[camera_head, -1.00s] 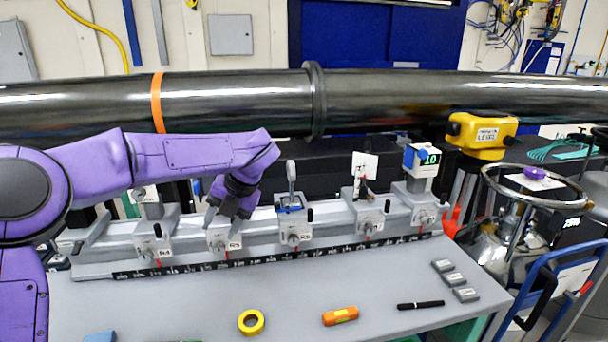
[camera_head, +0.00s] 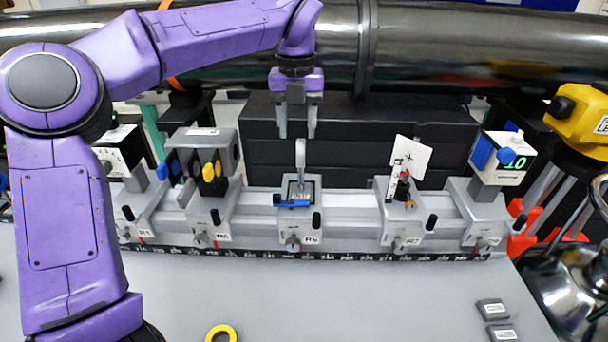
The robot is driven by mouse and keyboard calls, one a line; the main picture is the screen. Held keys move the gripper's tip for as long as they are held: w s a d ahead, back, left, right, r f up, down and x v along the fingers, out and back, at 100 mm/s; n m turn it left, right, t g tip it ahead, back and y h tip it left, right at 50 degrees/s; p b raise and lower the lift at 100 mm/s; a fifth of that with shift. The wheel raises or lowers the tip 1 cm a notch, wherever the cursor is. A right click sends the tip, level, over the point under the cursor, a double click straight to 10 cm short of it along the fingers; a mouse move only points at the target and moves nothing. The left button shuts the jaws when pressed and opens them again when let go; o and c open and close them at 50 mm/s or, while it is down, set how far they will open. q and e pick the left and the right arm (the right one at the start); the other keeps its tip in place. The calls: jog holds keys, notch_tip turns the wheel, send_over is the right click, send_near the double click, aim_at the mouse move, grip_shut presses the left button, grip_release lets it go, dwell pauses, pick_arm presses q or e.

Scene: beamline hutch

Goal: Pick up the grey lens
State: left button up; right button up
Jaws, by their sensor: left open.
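The grey lens (camera_head: 300,155) stands upright, seen nearly edge-on, on a post in the middle carriage (camera_head: 301,228) of the bench rail. A blue part sits at the foot of its post. My left gripper (camera_head: 297,134) points straight down just above the lens in the picture. Its two fingers are apart with nothing between them, one to each side of the lens top. I cannot tell the exact gap in depth. My right gripper is not in view.
Left of the lens, a carriage holds a grey block with coloured knobs (camera_head: 203,155). To the right stand a white card (camera_head: 409,156) and a blue-and-white device reading 10 (camera_head: 503,160). A large dark pipe (camera_head: 450,45) runs behind.

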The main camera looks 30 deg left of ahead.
aim_at(301, 141)
pick_arm(q)
jog(key=shift+f, duration=0.5)
jog(key=f, duration=0.2)
jog(key=w+f+p, duration=0.1)
jog(key=f, duration=0.1)
jog(key=shift+d+f, duration=0.2)
jog(key=shift+s+f, duration=0.15)
jog(key=shift+f, duration=0.35)
grip_shut()
